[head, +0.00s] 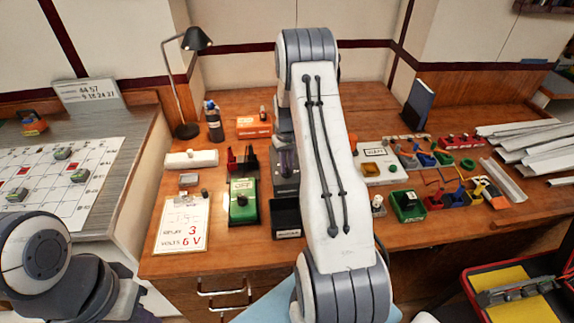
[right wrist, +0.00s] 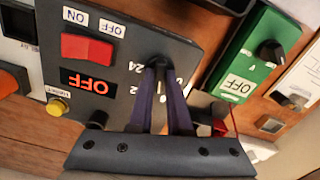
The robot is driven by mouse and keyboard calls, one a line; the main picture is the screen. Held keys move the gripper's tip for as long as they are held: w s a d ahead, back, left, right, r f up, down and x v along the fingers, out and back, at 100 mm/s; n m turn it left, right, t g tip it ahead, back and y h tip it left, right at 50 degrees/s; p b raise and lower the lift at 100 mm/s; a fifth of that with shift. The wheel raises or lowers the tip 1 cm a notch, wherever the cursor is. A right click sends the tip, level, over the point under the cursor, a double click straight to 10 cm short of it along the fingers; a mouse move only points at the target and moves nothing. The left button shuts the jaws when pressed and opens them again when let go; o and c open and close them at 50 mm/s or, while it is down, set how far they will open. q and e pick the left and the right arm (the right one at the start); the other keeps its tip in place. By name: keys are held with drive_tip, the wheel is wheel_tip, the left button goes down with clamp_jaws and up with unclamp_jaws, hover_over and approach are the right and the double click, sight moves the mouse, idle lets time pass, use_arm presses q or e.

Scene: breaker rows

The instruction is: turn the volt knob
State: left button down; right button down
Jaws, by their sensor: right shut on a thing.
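The volt knob (right wrist: 154,59) is on a dark power panel (right wrist: 205,50), mostly hidden by my fingers; its pointer cannot be read. Printed numbers, including 24, ring it. The panel has a red ON/OFF switch (right wrist: 87,48), a display reading OFF (right wrist: 88,83) and a yellow button (right wrist: 57,107). My right gripper (right wrist: 158,70) is shut on the knob. In the head view the gripper (head: 286,158) is over the panel (head: 286,187), partly covered by my arm. A note (head: 182,224) reads VOLTS 6 V and a 3. My left gripper is out of view.
A green box marked OFF (head: 243,202) stands left of the panel. A lamp (head: 197,40), a bottle (head: 213,120) and an orange box (head: 254,127) are behind. Coloured parts and a white meter box (head: 379,164) crowd the right side. Bare wood lies at the front.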

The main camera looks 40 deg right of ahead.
sight(287, 168)
drive_tip(key=shift+n, duration=0.9)
drive_tip(key=c, duration=0.9)
unclamp_jaws()
drive_tip(key=shift+o, duration=0.2)
drive_tip(key=shift+r, duration=0.1)
wheel_tip(287, 168, up, 10)
drive_tip(key=b, duration=0.1)
drive_tip(key=shift+r, duration=0.2)
